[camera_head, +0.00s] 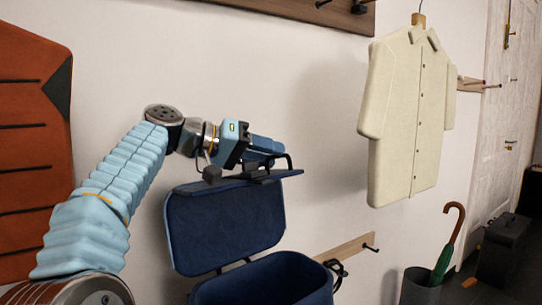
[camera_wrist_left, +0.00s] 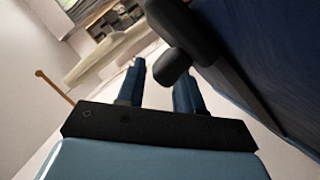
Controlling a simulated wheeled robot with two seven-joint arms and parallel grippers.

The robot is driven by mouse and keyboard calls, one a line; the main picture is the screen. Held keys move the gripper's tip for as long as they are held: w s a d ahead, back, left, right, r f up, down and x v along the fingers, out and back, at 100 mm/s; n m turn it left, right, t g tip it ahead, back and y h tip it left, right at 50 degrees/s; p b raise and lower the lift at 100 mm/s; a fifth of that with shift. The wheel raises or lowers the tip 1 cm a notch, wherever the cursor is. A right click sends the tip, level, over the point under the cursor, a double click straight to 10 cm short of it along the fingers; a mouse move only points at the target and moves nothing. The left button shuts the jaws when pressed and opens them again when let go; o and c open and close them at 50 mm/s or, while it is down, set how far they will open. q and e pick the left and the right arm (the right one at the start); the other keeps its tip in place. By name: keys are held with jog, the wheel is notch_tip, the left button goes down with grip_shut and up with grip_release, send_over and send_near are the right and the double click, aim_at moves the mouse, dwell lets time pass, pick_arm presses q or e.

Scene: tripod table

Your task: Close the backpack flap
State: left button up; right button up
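The backpack (camera_head: 273,280) is a dark blue box-like bag at the bottom of the head view. Its flap (camera_head: 225,228) stands raised and open behind the opening, with a narrow dark panel (camera_head: 225,186) along its top edge. My left gripper (camera_head: 272,150) is above that top edge. In the left wrist view its two blue fingers (camera_wrist_left: 160,85) are apart, with a gap between them. A black rounded part (camera_wrist_left: 172,66) sits by the right fingertip; I cannot tell whether it touches. The dark blue surface (camera_wrist_left: 265,55) fills the right side there. My right gripper is not in view.
A cream shirt (camera_head: 408,115) hangs on the wall to the right. A wooden peg rail (camera_head: 345,248) is beside the backpack. An umbrella (camera_head: 447,245) stands in a grey bin (camera_head: 418,288) at lower right. An orange-brown garment (camera_head: 30,150) is at the left.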

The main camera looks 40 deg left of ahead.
pick_arm(q)
jog(key=shift+w+d+f, duration=0.15)
jog(key=shift+w+d, duration=0.15)
jog(key=shift+w, duration=0.15)
jog(key=shift+c, duration=0.2)
grip_shut()
jog(key=shift+d, duration=0.1)
